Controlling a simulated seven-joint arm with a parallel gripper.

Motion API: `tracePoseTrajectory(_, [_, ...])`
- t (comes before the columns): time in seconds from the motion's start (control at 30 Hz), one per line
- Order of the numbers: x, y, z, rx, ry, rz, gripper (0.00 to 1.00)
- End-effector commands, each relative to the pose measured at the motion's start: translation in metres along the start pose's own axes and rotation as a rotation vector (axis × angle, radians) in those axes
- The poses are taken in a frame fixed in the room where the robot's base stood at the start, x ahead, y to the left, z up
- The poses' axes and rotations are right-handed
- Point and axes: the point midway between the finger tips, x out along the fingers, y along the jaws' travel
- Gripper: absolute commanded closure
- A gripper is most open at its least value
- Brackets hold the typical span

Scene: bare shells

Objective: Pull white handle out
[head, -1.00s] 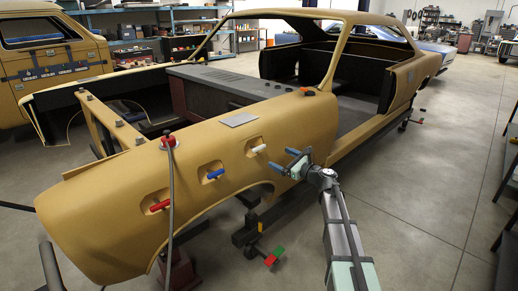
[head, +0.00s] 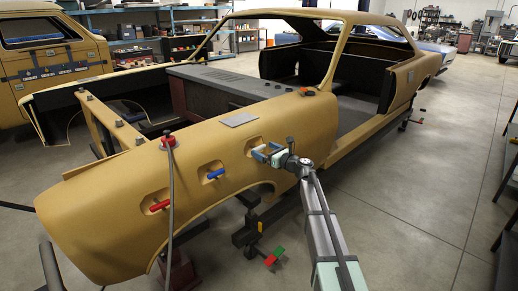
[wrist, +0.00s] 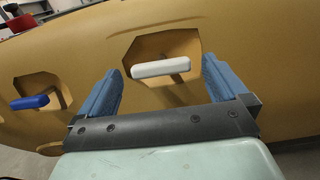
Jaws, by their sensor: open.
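The white handle (wrist: 161,68) is a short bar on a stem, set in a recess in the tan car body's side panel. In the wrist view it lies between and just beyond the fingertips of my gripper (wrist: 161,78), which is open, with one blue finger on each side. No contact with the handle shows. In the head view my gripper (head: 266,153) is at the rightmost recess and hides most of the white handle.
A blue handle (head: 216,174) and a red handle (head: 160,205) sit in recesses to the left on the same panel (head: 110,210). A grey hose (head: 171,210) hangs down the panel's front.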

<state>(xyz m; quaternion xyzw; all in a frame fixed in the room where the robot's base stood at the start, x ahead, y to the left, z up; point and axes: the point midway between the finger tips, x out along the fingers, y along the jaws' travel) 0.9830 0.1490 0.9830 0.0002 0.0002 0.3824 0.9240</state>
Motion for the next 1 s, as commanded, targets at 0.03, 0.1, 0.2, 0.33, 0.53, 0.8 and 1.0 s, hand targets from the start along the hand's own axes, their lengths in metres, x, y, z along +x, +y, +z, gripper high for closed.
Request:
tracePoseTrajectory(0.03, [0.010,-0.001,0.000,0.000,0.000,0.001,0.00])
tracePoseTrajectory(0.1, [0.019,-0.001,0.000,0.000,0.000,0.001,0.00])
tracePoseTrajectory(0.2, [0.029,-0.001,0.000,0.000,0.000,0.001,0.00])
tracePoseTrajectory(0.33, [0.036,0.000,0.000,0.000,0.000,0.000,0.00])
tracePoseTrajectory(0.53, [0.040,0.000,0.000,0.000,0.000,0.000,0.00])
tracePoseTrajectory(0.8, [0.039,0.000,0.000,0.000,0.000,0.000,0.09])
tracePoseTrajectory(1.0, [0.039,0.000,0.000,0.000,0.000,0.000,0.28])
